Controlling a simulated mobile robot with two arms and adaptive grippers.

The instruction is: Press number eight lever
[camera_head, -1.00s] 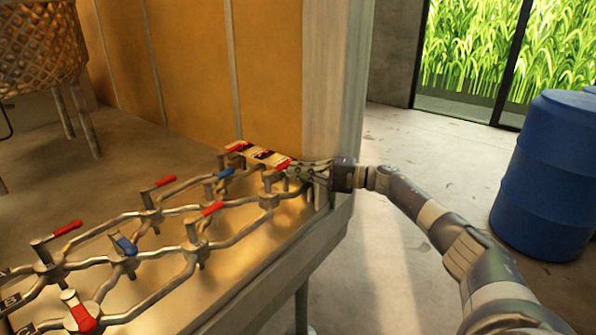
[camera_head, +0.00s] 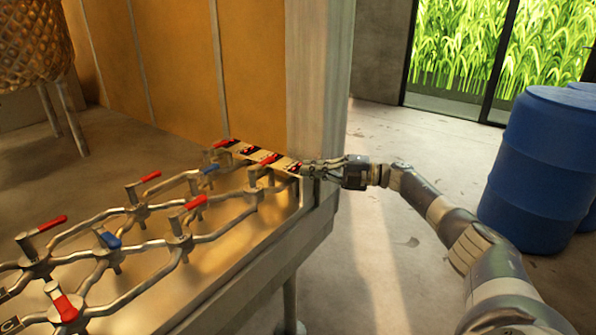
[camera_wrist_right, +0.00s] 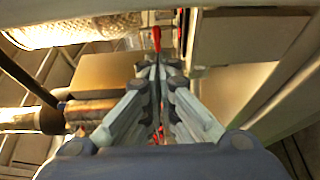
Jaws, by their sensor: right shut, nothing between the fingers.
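A strip of small black-and-white plates with red levers (camera_head: 268,158) lies at the far end of the pipe table, against the wooden post. No numbers on the plates are readable, so I cannot tell which lever is number eight. My right gripper (camera_head: 304,167) is shut and empty at the right end of this strip, close to the last red lever (camera_head: 293,168); contact cannot be told. In the right wrist view, the shut fingertips (camera_wrist_right: 156,62) point at a red lever (camera_wrist_right: 156,38) just beyond them. My left gripper is not in view.
A pipe lattice with red valve handles (camera_head: 46,222) and blue ones (camera_head: 108,237) covers the metal table (camera_head: 262,262). A wooden post (camera_head: 319,80) rises behind the strip. Blue barrels (camera_head: 540,165) stand right.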

